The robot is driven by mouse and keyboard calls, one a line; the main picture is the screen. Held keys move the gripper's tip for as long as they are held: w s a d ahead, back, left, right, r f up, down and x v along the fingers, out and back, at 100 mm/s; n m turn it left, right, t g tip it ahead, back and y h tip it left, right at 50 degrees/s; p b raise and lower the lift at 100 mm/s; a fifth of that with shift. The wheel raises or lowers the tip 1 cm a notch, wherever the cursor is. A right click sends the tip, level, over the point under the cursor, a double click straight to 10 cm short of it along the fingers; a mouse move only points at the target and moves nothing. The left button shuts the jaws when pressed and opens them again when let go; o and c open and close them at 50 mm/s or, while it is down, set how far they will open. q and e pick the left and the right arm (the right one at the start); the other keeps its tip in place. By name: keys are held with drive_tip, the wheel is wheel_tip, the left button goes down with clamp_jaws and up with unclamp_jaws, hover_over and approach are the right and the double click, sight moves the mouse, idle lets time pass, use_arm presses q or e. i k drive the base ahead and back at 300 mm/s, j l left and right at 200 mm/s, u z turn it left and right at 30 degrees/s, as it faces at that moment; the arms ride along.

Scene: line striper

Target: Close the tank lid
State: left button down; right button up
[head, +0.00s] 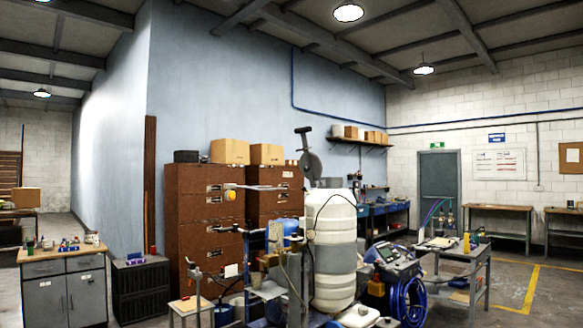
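The white tank (334,255) stands upright on the line striper in the middle of the head view. A thin dark wire or handle loops over its upper front. A grey round plate with a short stem and crossbar (310,164) stands raised at the tank's upper left edge; it looks like the tank lid, tipped up and open. Its hinge and the tank's opening cannot be made out from here. Neither of my grippers shows in this view, so nothing is seen touching the tank or the lid.
Hoses, posts and a blue container (283,232) crowd the striper's left side. A blue hose coil (409,300) and control panel sit at its right. A small grey table (470,262) stands further right. Brown cabinets (203,215) stand behind. Open floor lies at the far right.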

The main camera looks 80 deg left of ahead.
sight(311, 165)
drive_tip(key=u, duration=2.4)
drive_tip(key=i+j+z, duration=0.1)
drive_tip(key=z, duration=0.4)
drive_tip(key=i+j+z, duration=0.15)
drive_tip(key=z, duration=0.35)
drive_tip(key=i+j+z, duration=0.2)
drive_tip(key=j, duration=0.4)
drive_tip(key=i+j+z, duration=0.2)
drive_tip(key=j, duration=0.4)
drive_tip(key=i+j+z, duration=0.2)
drive_tip(key=j, duration=0.4)
drive_tip(key=j+z, duration=0.2)
drive_tip(key=j, duration=0.45)
drive_tip(key=k, duration=0.05)
